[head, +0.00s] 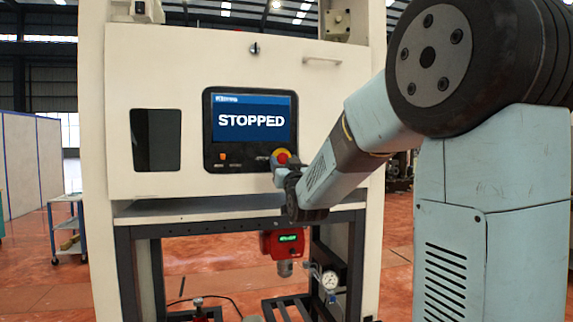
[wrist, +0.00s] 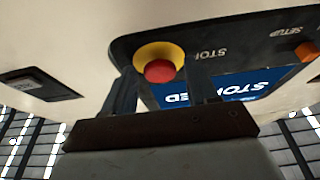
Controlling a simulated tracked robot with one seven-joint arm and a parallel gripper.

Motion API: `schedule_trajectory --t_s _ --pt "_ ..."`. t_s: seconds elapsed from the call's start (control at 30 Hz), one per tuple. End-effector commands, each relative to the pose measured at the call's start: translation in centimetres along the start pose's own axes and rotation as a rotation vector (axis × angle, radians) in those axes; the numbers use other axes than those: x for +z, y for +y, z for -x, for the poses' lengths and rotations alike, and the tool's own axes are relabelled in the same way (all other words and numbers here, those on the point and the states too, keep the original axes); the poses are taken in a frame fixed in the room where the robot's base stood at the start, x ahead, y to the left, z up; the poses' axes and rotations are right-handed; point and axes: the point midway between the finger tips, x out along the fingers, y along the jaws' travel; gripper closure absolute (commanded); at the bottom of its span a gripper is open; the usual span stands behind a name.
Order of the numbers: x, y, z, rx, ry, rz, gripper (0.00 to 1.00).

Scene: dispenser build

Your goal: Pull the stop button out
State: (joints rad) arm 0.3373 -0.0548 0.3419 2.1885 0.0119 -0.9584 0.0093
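The stop button (head: 282,155) is a red knob on a yellow ring, low on the right of the machine's control panel. In the wrist view the stop button (wrist: 160,70) appears upside down, between the two dark fingers. My gripper (wrist: 162,78) is open, with one finger on each side of the red knob and gaps visible on both sides. In the head view my gripper (head: 279,168) is right at the button and partly covers its lower edge. Exact depth of the fingertips around the knob is hard to tell.
The panel's screen (head: 252,119) reads STOPPED on blue. A dark window (head: 156,140) is on the left of the machine. A ledge (head: 235,207) runs below the panel, with a red device (head: 284,243) under it.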

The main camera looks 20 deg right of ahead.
Motion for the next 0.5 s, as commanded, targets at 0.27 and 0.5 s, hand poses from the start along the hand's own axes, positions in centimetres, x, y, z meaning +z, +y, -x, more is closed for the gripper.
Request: schedule_trajectory --t_s 0.27,0.5 --pt "-0.01 0.02 0.01 0.000 0.000 0.000 0.69" --pt "-0.01 0.03 0.02 0.000 0.000 0.000 0.92"
